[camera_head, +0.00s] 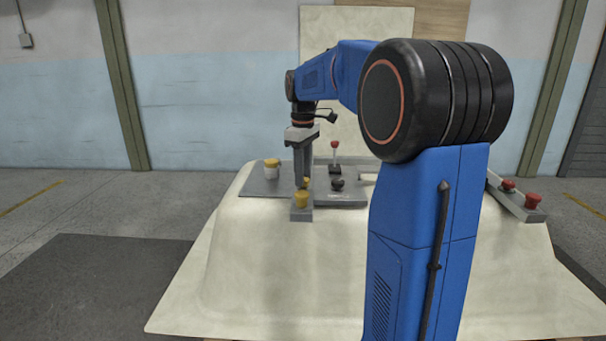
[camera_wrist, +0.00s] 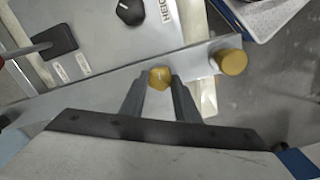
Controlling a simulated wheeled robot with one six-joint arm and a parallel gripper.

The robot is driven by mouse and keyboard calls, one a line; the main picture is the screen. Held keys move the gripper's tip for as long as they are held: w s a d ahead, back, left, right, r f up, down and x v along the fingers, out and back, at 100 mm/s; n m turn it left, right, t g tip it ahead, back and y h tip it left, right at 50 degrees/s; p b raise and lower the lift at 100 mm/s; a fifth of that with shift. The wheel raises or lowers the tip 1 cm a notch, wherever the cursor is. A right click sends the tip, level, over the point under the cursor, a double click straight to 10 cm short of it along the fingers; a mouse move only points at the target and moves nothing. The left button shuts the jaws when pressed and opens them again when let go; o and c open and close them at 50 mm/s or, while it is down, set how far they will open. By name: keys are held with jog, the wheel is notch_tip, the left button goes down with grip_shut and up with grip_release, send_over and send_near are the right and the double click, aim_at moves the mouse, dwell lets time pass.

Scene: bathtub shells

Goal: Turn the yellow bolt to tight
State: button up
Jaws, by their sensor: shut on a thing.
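The yellow bolt (camera_wrist: 159,77) has a hexagonal head and sits on a grey bar (camera_wrist: 105,84) in the wrist view. My gripper (camera_wrist: 160,80) points down and is shut on the bolt, with one finger on each side. In the head view my gripper (camera_head: 303,181) reaches down to the bar, and a bit of yellow shows beside its fingertips; most of the bolt is hidden there. A round yellow knob (camera_wrist: 232,62) stands on the same bar, apart from my fingers. It is also in the head view (camera_head: 302,200), nearer the camera.
A red-topped lever (camera_head: 334,146) and a black knob (camera_head: 338,185) stand close behind the gripper. A yellow-topped white piece (camera_head: 271,168) stands to the left. Red buttons (camera_head: 533,200) sit on a bar at the right. All rest on a pale bathtub shell (camera_head: 265,260).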

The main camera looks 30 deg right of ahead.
jog(key=m, duration=0.4)
jog(key=shift+m, duration=0.3)
jog(key=m, duration=0.3)
jog(key=shift+m, duration=0.4)
jog(key=m, duration=0.4)
jog(key=shift+d+m, duration=0.1)
jog(key=shift+m, duration=1.6)
jog(key=shift+r, duration=0.1)
jog(key=o, duration=1.1)
jog(key=shift+c, duration=0.2)
notch_tip(320, 180, up, 17)
jog(key=shift+r, duration=0.15)
